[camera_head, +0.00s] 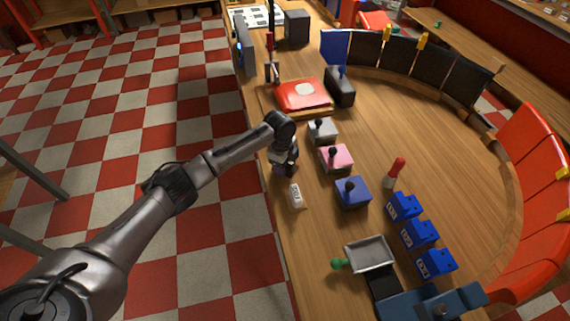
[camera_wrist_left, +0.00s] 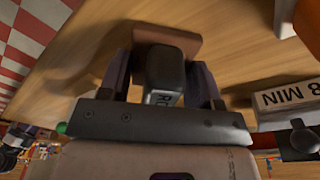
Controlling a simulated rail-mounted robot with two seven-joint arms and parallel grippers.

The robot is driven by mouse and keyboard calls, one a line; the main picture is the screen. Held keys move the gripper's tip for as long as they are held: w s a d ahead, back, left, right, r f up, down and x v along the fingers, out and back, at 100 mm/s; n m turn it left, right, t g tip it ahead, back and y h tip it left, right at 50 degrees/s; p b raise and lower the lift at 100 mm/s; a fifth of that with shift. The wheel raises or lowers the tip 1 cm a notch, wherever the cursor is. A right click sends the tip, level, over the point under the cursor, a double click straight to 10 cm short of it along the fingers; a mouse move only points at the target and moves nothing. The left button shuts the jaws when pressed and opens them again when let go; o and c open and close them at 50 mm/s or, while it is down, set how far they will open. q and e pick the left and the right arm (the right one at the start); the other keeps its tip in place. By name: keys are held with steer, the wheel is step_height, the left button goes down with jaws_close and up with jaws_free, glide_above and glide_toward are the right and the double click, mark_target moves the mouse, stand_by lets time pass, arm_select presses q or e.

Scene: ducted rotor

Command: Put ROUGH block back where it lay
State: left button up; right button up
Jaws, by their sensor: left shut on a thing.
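My left gripper (camera_head: 284,167) is over the near-left part of the wooden table, left of the pink block. In the left wrist view its two fingers are shut on the ROUGH block (camera_wrist_left: 165,65), a dark rounded grip with a brown base. Only the letters "RO" of its label can be read; the fingers cover its sides. In the head view the gripper hides most of it. I cannot tell whether its base touches the table. My right gripper is not in view.
White (camera_head: 322,129), pink (camera_head: 336,158) and blue (camera_head: 352,192) knobbed blocks stand right of the gripper. A red pad (camera_head: 303,94) is behind. Bare wood (camera_head: 290,235) lies in front.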

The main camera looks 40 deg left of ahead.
arm_select(q)
steer(key=shift+f, duration=0.2)
steer(key=o, duration=0.9)
steer(key=r, duration=0.4)
steer(key=a+r+p, duration=0.1)
steer(key=r, duration=0.3)
steer(key=r+p, duration=0.1)
steer(key=r, duration=0.3)
steer(key=shift+a+r, duration=0.15)
steer(key=shift+r, duration=0.05)
